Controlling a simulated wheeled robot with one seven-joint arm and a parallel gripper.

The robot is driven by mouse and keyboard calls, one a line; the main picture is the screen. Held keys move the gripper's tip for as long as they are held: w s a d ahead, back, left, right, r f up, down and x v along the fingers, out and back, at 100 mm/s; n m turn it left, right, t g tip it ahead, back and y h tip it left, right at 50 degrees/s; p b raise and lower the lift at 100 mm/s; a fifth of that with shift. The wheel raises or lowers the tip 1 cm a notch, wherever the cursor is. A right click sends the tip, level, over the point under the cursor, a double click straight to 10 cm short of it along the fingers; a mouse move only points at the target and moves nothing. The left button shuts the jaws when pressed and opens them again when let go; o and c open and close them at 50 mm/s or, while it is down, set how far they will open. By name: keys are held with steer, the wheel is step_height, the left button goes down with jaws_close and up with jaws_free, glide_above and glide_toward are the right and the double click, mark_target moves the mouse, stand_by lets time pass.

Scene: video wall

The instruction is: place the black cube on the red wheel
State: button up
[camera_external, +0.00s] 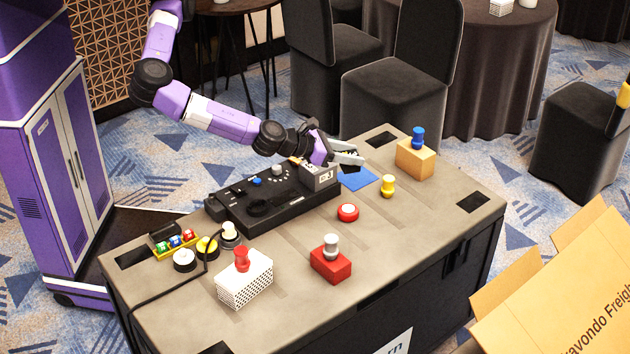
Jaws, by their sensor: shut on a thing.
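My gripper (350,153) is at the far side of the table, above the blue mat, with its grey fingers pointing right. It is shut on a small dark thing, which I take to be the black cube; the fingers and wrist hide most of it.
A black control console (262,207) stands left of the wheel. A tan block (415,158) holds a blue knob. A red block (330,265) and a white perforated block (245,280) are in front.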

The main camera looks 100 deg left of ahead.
step_height(320, 180, down, 15)
steer(key=shift+r, duration=0.2)
steer(key=shift+f, duration=0.1)
steer(key=o, duration=1.4)
steer(key=shift+s+d+r, duration=0.25)
steer(key=shift+s, duration=0.1)
steer(key=v, duration=1.1)
